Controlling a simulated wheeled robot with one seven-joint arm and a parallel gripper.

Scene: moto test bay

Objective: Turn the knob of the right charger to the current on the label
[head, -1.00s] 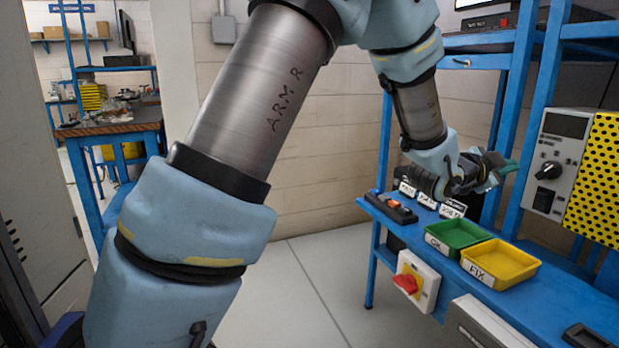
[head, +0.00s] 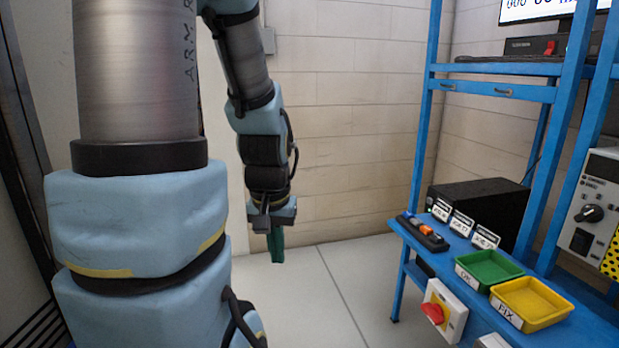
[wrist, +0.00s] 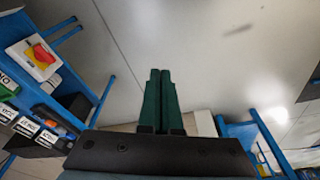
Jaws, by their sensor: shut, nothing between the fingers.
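A grey panel box (head: 604,170) with a black knob (head: 590,213) stands at the right edge of the head view, cut off by the frame. I cannot tell whether it is the right charger, and its markings are too small to read. Small white label cards (head: 462,224) stand on the blue bench shelf; their text is not legible. They also show in the wrist view (wrist: 25,126). My gripper (head: 276,258) hangs fingers down over open floor, left of the bench and well away from the knob. Its green fingers (wrist: 160,75) are together and empty.
The blue bench (head: 455,248) carries a green tray (head: 487,284), a yellow tray (head: 530,320) and a black box (head: 485,200). A red rotary switch (head: 433,313) sticks out from its front. Blue uprights stand before the panel. The floor left of the bench is clear.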

